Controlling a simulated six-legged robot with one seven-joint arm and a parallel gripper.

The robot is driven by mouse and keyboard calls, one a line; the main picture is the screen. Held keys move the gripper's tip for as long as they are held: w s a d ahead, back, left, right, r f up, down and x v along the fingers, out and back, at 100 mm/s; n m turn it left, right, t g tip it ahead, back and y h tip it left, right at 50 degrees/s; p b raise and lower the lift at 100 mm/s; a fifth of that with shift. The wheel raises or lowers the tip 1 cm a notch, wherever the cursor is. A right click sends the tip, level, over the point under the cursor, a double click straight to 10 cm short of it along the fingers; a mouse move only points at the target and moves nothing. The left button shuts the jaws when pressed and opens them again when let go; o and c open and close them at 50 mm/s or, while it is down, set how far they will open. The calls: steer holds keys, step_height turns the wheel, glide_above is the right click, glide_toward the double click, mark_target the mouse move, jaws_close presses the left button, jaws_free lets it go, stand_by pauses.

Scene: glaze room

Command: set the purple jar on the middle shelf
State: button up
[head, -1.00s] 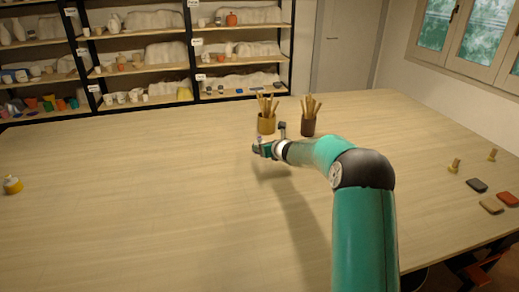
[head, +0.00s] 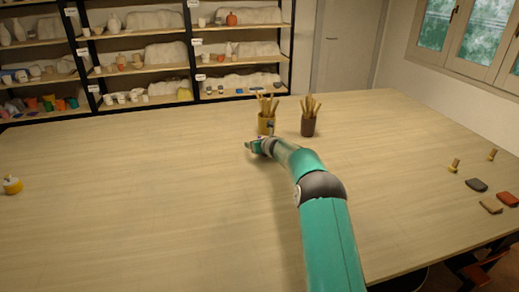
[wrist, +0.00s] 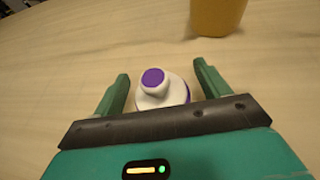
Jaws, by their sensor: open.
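The purple jar (wrist: 160,91) shows in the wrist view as a small white vessel with a purple top and a purple patch on its right side. It sits on the wooden table between the two fingers of my open gripper (wrist: 161,82), with a gap to each finger. In the head view my gripper (head: 252,147) is low over the far middle of the table, and the jar cannot be made out there. The shelving (head: 140,74) stands behind the table, and its middle shelf holds several small pots and pale lumps.
A yellow cup of tools (head: 266,124) stands just beyond my gripper; it also shows in the wrist view (wrist: 218,14). A dark cup of tools (head: 308,125) is to its right. A yellow-and-white pot (head: 12,185) is at far left. The table's left half is mostly clear.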

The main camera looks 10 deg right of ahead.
steer(key=c, duration=1.2)
steer(key=shift+r, duration=0.1)
steer(key=shift+c, duration=0.7)
steer(key=shift+r, duration=0.1)
